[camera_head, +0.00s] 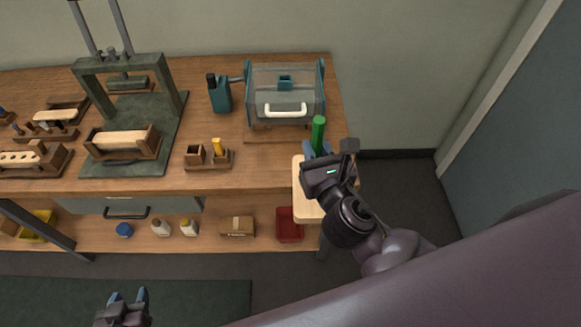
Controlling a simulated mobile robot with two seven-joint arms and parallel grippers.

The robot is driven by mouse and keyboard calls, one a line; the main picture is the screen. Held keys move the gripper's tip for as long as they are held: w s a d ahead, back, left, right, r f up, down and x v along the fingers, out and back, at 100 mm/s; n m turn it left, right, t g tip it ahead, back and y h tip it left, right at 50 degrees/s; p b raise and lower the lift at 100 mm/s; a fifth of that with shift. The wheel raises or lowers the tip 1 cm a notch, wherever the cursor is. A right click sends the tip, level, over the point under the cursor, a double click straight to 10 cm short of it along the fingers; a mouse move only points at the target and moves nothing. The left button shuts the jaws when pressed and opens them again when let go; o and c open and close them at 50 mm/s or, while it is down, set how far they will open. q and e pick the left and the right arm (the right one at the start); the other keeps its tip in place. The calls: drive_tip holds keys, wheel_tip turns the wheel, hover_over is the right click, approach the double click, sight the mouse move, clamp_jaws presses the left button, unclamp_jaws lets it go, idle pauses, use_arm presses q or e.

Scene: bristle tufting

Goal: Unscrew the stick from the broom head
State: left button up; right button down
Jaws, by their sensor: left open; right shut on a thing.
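A short green stick (318,130) stands up near the right end of the workbench. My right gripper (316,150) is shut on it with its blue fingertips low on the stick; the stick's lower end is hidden. A pale, round-cornered wooden piece (307,208) shows below and left of my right gripper, partly covered by it. I cannot tell whether it is the broom head or whether the stick joins it. No bristles are visible. My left gripper (128,297) is open and empty at the bottom left, over the floor, well away from the stick.
The workbench (235,180) carries a dark green press (130,105), a clear-lidded box (285,95), a teal bottle (220,93) and a small wooden holder (208,157). Bottles and a red bin (289,225) are on the lower shelf. A wall stands at the right.

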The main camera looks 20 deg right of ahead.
drive_tip(key=w+f, duration=0.4)
drive_tip(key=w, duration=1)
drive_tip(key=shift+w+a+f, duration=0.2)
drive_tip(key=shift+w+a, duration=0.1)
drive_tip(key=shift+a, duration=0.05)
idle(0.5)
drive_tip(key=shift+f, duration=0.2)
drive_tip(key=c, duration=1)
unclamp_jaws()
